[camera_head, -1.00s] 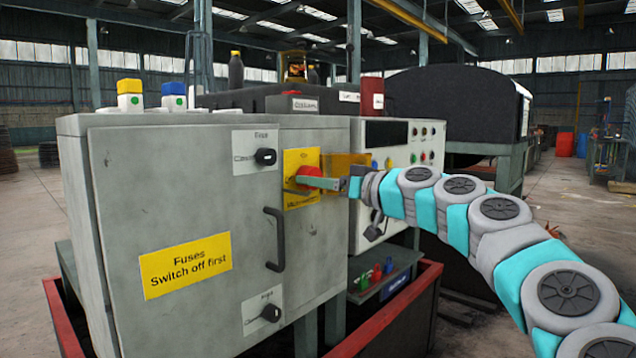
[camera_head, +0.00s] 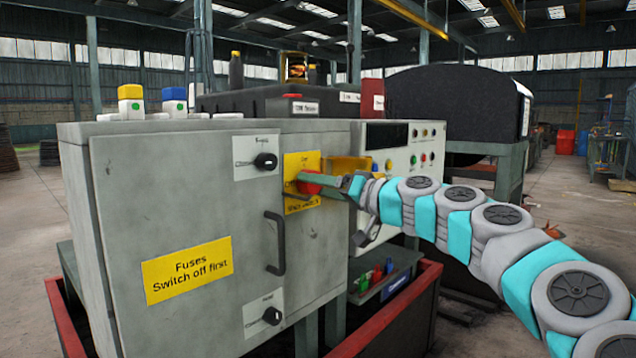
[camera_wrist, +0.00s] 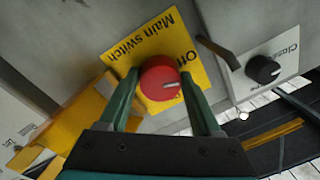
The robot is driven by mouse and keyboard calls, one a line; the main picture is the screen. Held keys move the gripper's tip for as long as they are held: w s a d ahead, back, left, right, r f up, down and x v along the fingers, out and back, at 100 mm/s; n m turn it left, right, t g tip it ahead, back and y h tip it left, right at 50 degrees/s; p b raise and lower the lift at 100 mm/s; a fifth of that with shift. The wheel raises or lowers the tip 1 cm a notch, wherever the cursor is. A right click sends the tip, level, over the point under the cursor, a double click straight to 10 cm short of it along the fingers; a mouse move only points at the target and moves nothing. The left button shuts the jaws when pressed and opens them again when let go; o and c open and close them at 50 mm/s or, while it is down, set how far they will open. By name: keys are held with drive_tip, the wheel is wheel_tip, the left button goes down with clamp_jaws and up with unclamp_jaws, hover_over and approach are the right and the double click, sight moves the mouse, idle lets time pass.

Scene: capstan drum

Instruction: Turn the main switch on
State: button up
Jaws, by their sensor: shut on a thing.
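The main switch is a round red knob (camera_head: 308,188) on a yellow label plate (camera_head: 291,163) on the grey cabinet. The wrist view shows the knob (camera_wrist: 159,78) close up, with a pale pointer mark toward its right. The plate (camera_wrist: 146,50) reads "Main switch" upside down and slanted, with further small lettering partly covered by the knob. My gripper (camera_wrist: 161,86) has its two green fingers on either side of the knob and is shut on it. In the head view my gripper (camera_head: 325,184) reaches the knob from the right and partly hides it.
A fuse knob (camera_head: 265,161) sits above left of the switch and another (camera_head: 271,316) lower down. A black door handle (camera_head: 275,243) stands out below the switch. A yellow part (camera_head: 348,165) juts out close to my gripper. A control panel (camera_head: 390,145) is behind my wrist.

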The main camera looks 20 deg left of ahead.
drive_tip(key=m+p, duration=0.1)
drive_tip(key=m, duration=0.2)
drive_tip(key=m+p, duration=0.2)
drive_tip(key=m, duration=0.1)
drive_tip(key=shift+s+r+m+t, duration=0.2)
drive_tip(key=shift+m+t, duration=0.1)
drive_tip(key=shift+m, duration=0.1)
drive_tip(key=m+p, duration=0.2)
drive_tip(key=m, duration=0.1)
drive_tip(key=shift+r+m, duration=0.1)
drive_tip(key=shift+m, duration=0.2)
drive_tip(key=shift+m+p, duration=1)
drive_tip(key=shift+m, duration=0.6)
drive_tip(key=shift+t, duration=0.3)
drive_tip(key=o, duration=1.4)
drive_tip(key=shift+c, duration=0.2)
drive_tip(key=b+v, duration=0.1)
drive_tip(key=v, duration=0.6)
drive_tip(key=shift+d, duration=0.3)
